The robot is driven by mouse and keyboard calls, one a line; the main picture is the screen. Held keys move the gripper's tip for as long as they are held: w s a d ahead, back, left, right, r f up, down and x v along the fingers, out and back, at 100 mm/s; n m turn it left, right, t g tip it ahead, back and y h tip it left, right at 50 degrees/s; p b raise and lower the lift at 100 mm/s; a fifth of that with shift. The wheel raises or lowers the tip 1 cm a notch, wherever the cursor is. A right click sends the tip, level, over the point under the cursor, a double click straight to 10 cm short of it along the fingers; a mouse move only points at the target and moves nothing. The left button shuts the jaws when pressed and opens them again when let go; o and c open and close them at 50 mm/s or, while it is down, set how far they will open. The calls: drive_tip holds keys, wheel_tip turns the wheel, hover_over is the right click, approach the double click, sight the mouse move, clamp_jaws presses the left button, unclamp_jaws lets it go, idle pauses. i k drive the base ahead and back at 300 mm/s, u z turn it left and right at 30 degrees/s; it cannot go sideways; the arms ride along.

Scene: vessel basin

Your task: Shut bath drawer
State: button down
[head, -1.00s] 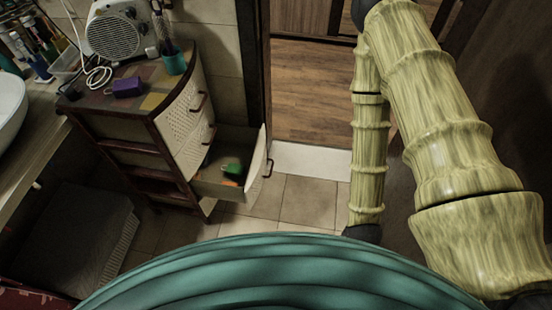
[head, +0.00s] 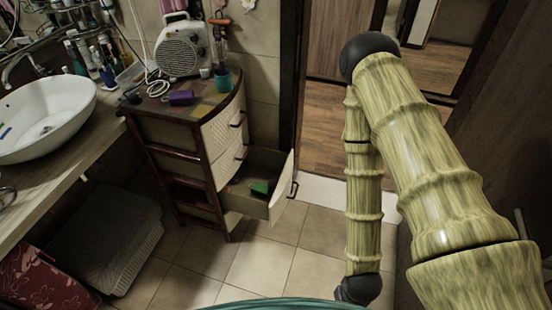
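A green item (head: 260,188) lies inside. The two drawers above it look shut. My bamboo-patterned arm fills the right side of the head view, apart from the drawer. My gripper is not in view.
A fan heater (head: 182,48), a purple box (head: 181,98) and a teal cup (head: 222,78) stand on the cabinet. A white sink (head: 45,118) is at left, with a grey bin (head: 105,235) below. Tiled floor (head: 260,265) before the drawer is clear. A doorway opens behind.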

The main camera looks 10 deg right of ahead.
sight(274, 169)
drive_tip(key=u, duration=0.3)
drive_tip(key=i, duration=1.3)
drive_tip(key=z, duration=0.55)
